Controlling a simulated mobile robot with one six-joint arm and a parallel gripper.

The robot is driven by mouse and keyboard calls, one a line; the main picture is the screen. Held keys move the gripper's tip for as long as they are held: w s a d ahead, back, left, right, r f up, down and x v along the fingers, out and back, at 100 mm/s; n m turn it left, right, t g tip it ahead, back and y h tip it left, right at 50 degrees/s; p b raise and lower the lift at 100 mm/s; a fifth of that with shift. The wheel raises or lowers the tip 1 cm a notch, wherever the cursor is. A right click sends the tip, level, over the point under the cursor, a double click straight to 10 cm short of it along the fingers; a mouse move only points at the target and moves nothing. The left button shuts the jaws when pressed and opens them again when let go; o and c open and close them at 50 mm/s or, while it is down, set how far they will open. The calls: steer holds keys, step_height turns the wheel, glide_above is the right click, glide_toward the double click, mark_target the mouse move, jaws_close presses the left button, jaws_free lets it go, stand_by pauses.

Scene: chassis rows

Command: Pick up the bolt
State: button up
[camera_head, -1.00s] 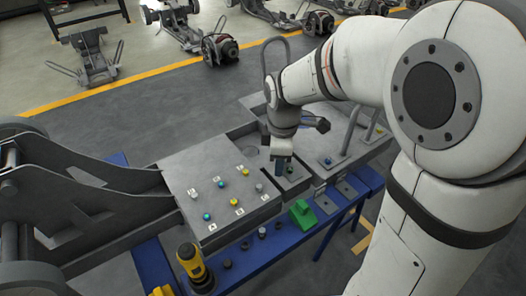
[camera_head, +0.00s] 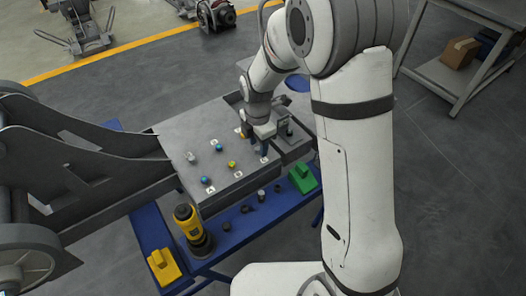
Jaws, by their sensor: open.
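Several small bolts with coloured heads stand on a grey plate (camera_head: 185,140) on the blue bench. They include a grey bolt (camera_head: 190,157), a blue bolt (camera_head: 218,147), a second blue bolt (camera_head: 205,180) and a yellow bolt (camera_head: 232,164). Another yellow head (camera_head: 242,135) shows partly beside my gripper. My gripper (camera_head: 264,147) is open and points down over the right edge of the plate, close to a white label (camera_head: 264,160). Any bolt directly at its fingers is hidden or too small to make out.
A yellow and black power tool (camera_head: 188,222), a yellow block (camera_head: 164,267) and a green block (camera_head: 303,178) sit along the blue bench (camera_head: 150,240). Small dark parts (camera_head: 226,226) lie between them. A large grey chassis frame (camera_head: 80,160) borders the plate on the left.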

steer(key=shift+f, duration=0.25)
steer(key=shift+c, duration=0.4)
jaws_close()
